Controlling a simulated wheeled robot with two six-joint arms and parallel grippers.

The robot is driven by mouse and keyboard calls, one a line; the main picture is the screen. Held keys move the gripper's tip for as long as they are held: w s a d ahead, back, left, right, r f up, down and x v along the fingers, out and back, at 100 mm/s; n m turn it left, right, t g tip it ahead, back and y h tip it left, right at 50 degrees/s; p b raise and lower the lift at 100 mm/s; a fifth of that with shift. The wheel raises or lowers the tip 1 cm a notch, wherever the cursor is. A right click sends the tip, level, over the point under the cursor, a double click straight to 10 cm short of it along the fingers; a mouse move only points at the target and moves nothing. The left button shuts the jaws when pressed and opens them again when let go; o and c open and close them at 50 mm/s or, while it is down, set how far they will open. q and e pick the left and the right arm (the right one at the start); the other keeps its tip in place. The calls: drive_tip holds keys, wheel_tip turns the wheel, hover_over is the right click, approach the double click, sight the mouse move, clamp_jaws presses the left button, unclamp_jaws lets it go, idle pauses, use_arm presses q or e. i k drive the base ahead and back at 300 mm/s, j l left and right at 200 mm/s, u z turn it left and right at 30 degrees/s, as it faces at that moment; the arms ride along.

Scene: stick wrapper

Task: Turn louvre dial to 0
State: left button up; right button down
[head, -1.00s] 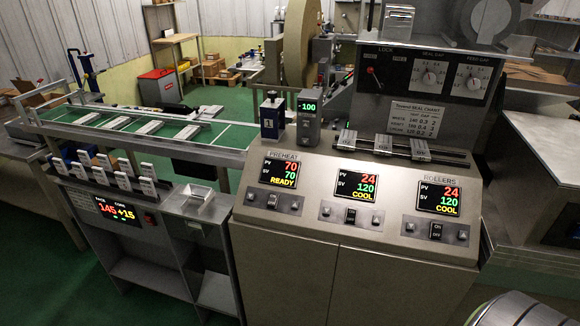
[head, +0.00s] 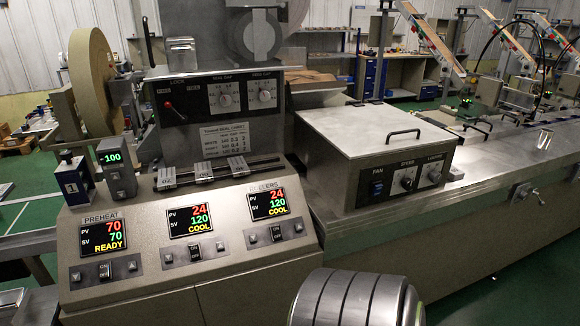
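The louvre dial (head: 435,174) is the rightmost control on the front of a low metal box in the head view. It is a small round knob under a label too small to read surely. Its pointer setting cannot be read from here. The speed dial (head: 404,179) sits to its left, and the blue fan switch (head: 376,188) is further left.
The metal box (head: 376,130) has a handled lid and stands on a long steel bench (head: 500,185). The sloped console (head: 150,245) with preheat and roller displays is at left. A crank handle (head: 525,193) juts from the bench front. Green floor is clear at lower right.

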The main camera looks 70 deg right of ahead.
sight(434, 176)
drive_tip(key=z, duration=2.95)
